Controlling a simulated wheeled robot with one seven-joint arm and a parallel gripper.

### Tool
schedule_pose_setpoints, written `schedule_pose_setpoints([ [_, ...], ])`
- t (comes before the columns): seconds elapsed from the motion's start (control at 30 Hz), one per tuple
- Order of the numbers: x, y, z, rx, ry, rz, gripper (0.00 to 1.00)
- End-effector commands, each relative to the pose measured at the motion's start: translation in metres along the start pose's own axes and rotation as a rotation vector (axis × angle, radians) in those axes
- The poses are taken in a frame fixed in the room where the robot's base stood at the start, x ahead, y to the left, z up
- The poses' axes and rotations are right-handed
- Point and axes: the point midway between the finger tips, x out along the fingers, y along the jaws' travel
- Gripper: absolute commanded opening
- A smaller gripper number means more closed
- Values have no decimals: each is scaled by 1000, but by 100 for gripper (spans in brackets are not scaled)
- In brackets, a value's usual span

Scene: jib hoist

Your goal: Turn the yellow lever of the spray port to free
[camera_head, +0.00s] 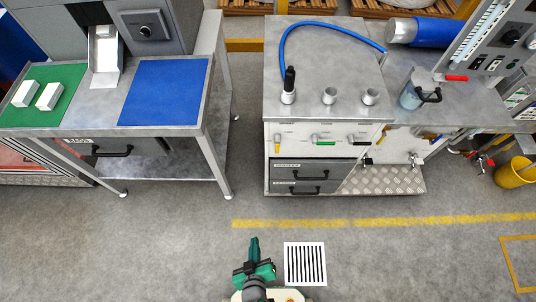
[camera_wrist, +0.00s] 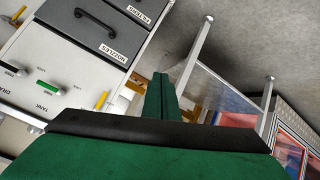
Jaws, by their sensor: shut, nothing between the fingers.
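A yellow lever (camera_head: 277,148) sits at the left end of the front panel on the grey cabinet (camera_head: 300,133). It points roughly downward, while the green lever (camera_head: 325,143) beside it lies sideways. The yellow lever also shows in the wrist view (camera_wrist: 103,99), left of my fingers and apart from them; its label cannot be read. My gripper (camera_head: 254,245) is in front of the cabinet, over the open floor. Its green fingers also show in the wrist view (camera_wrist: 161,92), closed together with nothing between them.
A black-handled lever (camera_head: 357,141) is right of the green one. Drawers with black handles (camera_head: 303,174) lie below the panel. A bench with a blue mat (camera_head: 165,90) stands at left, with a gap between. A floor grate (camera_head: 305,264) lies beside my gripper. The floor ahead is clear.

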Motion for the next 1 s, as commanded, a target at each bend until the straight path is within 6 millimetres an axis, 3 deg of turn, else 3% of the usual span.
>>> schedule_pose_setpoints([
  [0.03, 22, -6, 7, -56, -35, 3, 0],
  [0.2, 84, -14, 27, -255, -172, 59, 0],
  [0.33, 125, -10, 24, -401, -258, 145, 0],
  [0.43, 151, -3, 9, -504, -310, 236, 0],
  [0.57, 178, 10, -27, -622, -357, 387, 0],
  [0.7, 192, 21, -83, -718, -376, 581, 0],
  [0.9, 188, 27, -161, -779, -366, 835, 0],
  [1.0, 183, 27, -186, -784, -356, 918, 0],
])
